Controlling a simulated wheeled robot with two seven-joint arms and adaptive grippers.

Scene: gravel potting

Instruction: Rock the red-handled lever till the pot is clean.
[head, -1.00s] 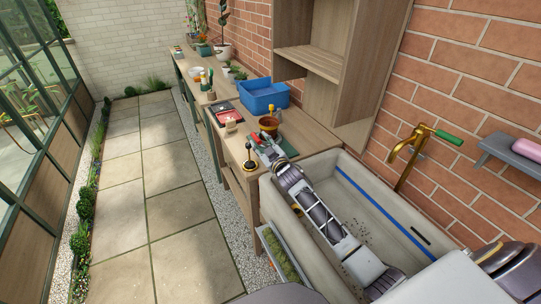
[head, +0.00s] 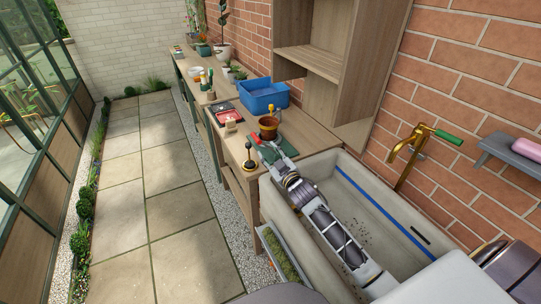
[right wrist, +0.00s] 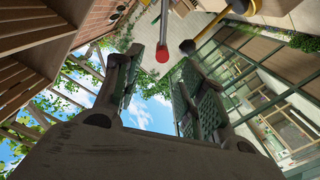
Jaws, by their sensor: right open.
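The red-handled lever shows in the head view as a small red part (head: 257,139) at the front of the bench, partly hidden by my right gripper. In the right wrist view its red knob (right wrist: 162,52) sits on a thin metal rod, in line with the gap between my fingertips. I cannot tell its depth there. My right gripper (head: 270,148) is open and empty beside the lever; its two fingers also show in the right wrist view. The terracotta pot (head: 268,127) stands just behind; its surface is too small to judge. My left gripper is not in view.
A black-knobbed lever on a yellow base (head: 249,163) stands at the bench's front edge. My right arm reaches over the stone sink (head: 390,226), near the brass tap (head: 409,150).

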